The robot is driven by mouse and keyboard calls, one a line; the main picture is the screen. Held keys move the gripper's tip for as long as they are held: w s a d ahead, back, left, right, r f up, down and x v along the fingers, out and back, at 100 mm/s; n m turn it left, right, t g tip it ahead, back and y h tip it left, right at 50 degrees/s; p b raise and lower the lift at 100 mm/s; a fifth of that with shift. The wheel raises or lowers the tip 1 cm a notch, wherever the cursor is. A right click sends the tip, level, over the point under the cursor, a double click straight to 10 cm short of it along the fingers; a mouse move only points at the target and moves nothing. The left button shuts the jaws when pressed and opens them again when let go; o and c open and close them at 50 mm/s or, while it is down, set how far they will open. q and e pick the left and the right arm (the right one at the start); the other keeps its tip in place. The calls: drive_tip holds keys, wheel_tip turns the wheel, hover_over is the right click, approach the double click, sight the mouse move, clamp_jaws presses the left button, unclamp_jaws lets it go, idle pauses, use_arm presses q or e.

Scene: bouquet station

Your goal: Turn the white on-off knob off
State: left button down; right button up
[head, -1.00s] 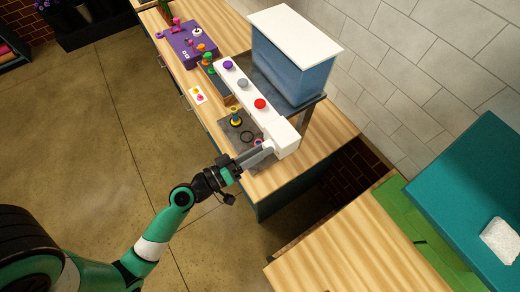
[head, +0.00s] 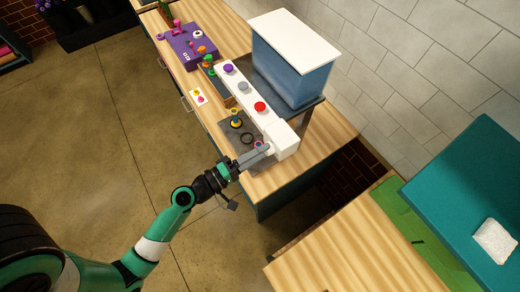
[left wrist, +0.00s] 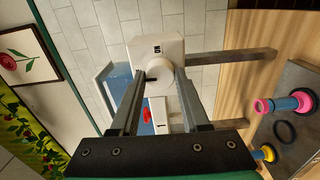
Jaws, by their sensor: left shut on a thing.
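The white on-off knob (left wrist: 159,85) sits on the end face of the white bar-shaped unit (left wrist: 160,49) in the left wrist view. A short dark mark shows on the knob. My left gripper (left wrist: 160,76) has its two grey fingers on either side of the knob and is shut on it. In the head view, my left gripper (head: 268,149) reaches the near end of the white unit (head: 285,140), and the fingers hide the knob there. Small dark markings on the unit are too small to read surely. My right gripper is not in view.
Purple, grey and red knobs (head: 260,106) line the unit's top. A blue tank with a white lid (head: 294,29) stands behind. Small rings and a yellow-blue spool (head: 235,122) lie on the grey mat below. Open floor is at left.

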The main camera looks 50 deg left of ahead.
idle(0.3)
use_arm(q)
drive_tip(key=shift+c, duration=1.9)
unclamp_jaws()
